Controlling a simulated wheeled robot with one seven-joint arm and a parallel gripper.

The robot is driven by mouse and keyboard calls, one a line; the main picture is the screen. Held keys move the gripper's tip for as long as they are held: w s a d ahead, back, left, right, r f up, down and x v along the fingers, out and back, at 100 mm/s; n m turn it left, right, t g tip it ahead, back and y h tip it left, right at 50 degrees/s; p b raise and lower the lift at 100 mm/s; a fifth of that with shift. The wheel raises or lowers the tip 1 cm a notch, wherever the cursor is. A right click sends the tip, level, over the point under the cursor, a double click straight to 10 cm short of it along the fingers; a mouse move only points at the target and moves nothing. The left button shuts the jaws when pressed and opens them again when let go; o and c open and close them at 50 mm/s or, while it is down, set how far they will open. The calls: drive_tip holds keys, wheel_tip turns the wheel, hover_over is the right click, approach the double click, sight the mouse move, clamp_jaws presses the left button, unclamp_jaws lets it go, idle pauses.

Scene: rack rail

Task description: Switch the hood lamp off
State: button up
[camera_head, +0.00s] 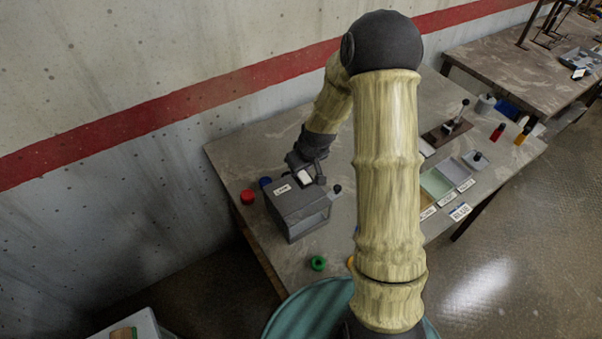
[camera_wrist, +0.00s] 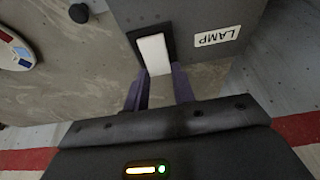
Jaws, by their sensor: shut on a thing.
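The hood (camera_head: 298,217) is a grey box on the table with a paler, glassy front. A white rocker switch (camera_head: 304,176) in a dark frame sits on its top, beside a label. In the wrist view the white rocker (camera_wrist: 154,53) shows next to the word LAMP (camera_wrist: 216,36). My gripper (camera_head: 308,167) is over the top of the box at the switch. In the wrist view its dark fingers (camera_wrist: 160,88) flank the near end of the rocker and are shut on it. The finger tips are partly hidden. I cannot tell whether the lamp is lit.
A red round object (camera_head: 248,197) and a blue one (camera_head: 265,182) stand left of the hood. A green ring (camera_head: 318,263) lies in front. A black knob (camera_head: 337,189) is close to the hood's right side. Labelled trays (camera_head: 436,184) stand at right. The wall is behind.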

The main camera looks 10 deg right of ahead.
drive_tip(key=shift+s, duration=0.1)
idle(0.3)
drive_tip(key=o, duration=1)
drive_tip(key=shift+r, duration=0.2)
drive_tip(key=b+v, duration=0.2)
drive_tip(key=v, duration=1.5)
drive_tip(key=shift+s+d, duration=0.1)
drive_tip(key=shift+s, duration=0.1)
